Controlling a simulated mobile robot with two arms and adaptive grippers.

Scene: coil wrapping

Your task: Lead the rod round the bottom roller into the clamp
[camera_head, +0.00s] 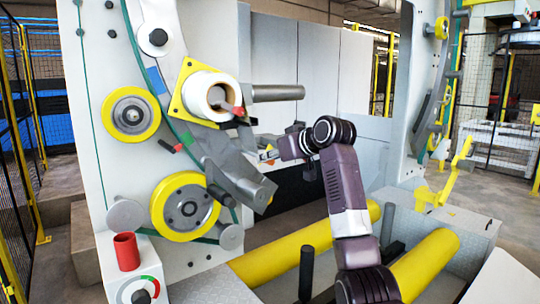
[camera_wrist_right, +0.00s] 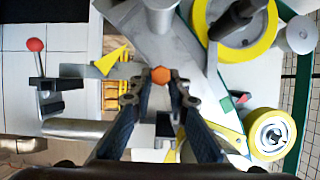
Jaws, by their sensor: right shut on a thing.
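My right gripper (camera_head: 272,150) is in the middle of the head view, right of the machine's steel arm. In the right wrist view, its fingertips (camera_wrist_right: 161,97) close around a small piece with an orange hexagonal end (camera_wrist_right: 160,75), which I take for the rod; its length is hidden. The bottom roller (camera_head: 185,207) is a yellow wheel with a grey hub, left of and below my gripper; a large yellow wheel (camera_wrist_right: 243,50) shows in the wrist view. A black lever clamp with a red ball (camera_wrist_right: 35,45) is at the wrist view's left. My left gripper is out of view.
A smaller yellow roller (camera_head: 130,113) sits higher on the white machine plate. A steel arm (camera_head: 235,170) reaches close to my gripper. Long yellow rollers (camera_head: 290,253) lie below my right arm. A red cup (camera_head: 127,251) stands at lower left.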

